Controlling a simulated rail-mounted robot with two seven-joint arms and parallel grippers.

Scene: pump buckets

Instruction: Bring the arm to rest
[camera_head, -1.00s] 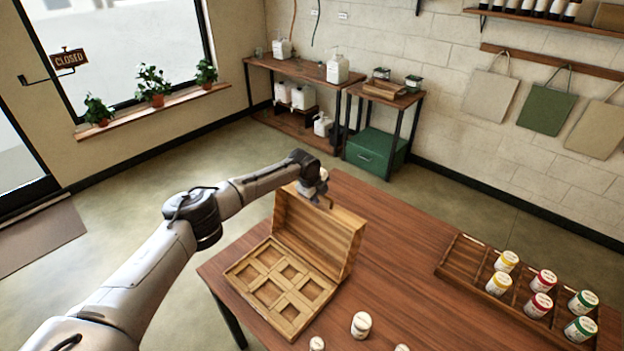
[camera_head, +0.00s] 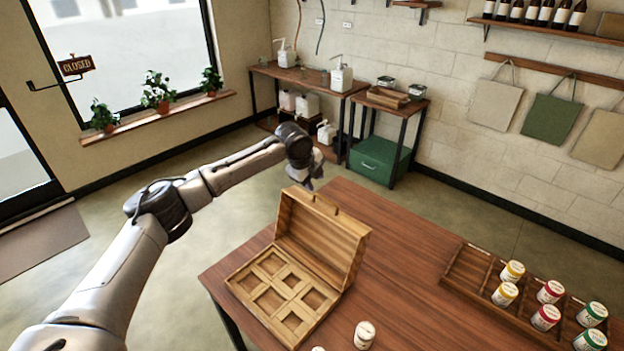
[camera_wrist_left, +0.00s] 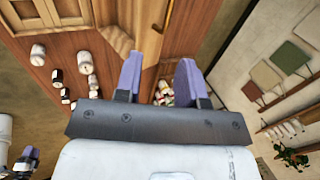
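My left gripper (camera_head: 310,184) is in the air just behind and above the raised lid of a wooden box (camera_head: 322,235), apart from it. In the left wrist view its two purple fingers (camera_wrist_left: 158,78) stand apart with nothing held between them. The box is open on the table, its lid upright and its compartments (camera_head: 283,290) empty. In the left wrist view, what looks like my right gripper (camera_wrist_left: 24,160) shows at the lower left edge, too small to read. The right arm is out of the head view.
White-lidded jars (camera_head: 364,334) stand on the wooden table (camera_head: 400,265) near its front. A divided tray (camera_head: 467,267) with yellow, red and green jars is at right. Side tables with pump bottles (camera_head: 340,75) stand behind. Open floor lies left of the table.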

